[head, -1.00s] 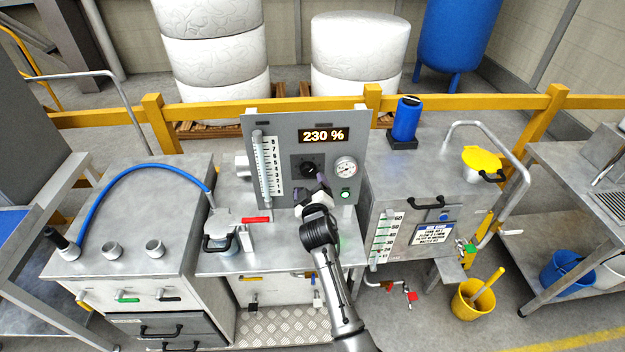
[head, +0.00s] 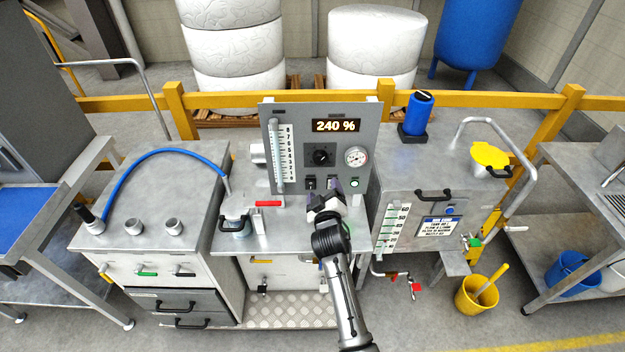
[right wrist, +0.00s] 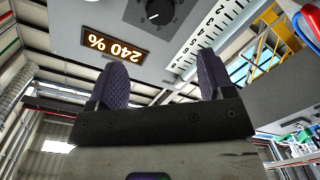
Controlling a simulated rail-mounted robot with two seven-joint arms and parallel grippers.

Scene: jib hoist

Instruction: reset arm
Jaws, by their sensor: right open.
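My right gripper (head: 337,188) is in front of the lower part of the grey control panel (head: 305,120), just below its gauge. It is open and empty. In the right wrist view its two purple-padded fingers (right wrist: 158,82) stand apart with nothing between them, and the panel (right wrist: 200,30) shows above them. The panel carries a display (head: 336,126) reading 240 %, a black knob (head: 321,157), a dial gauge (head: 356,157), a level scale (head: 282,155), a black switch (head: 310,183) and a lit green button (head: 354,184). The gripper partly hides the panel's lower edge. My left gripper is not in view.
A tank with a warning label (head: 438,227) stands right, with a blue canister (head: 418,115) behind. A yellow rail (head: 240,99) runs behind. A yellow bucket (head: 477,295) is on the floor.

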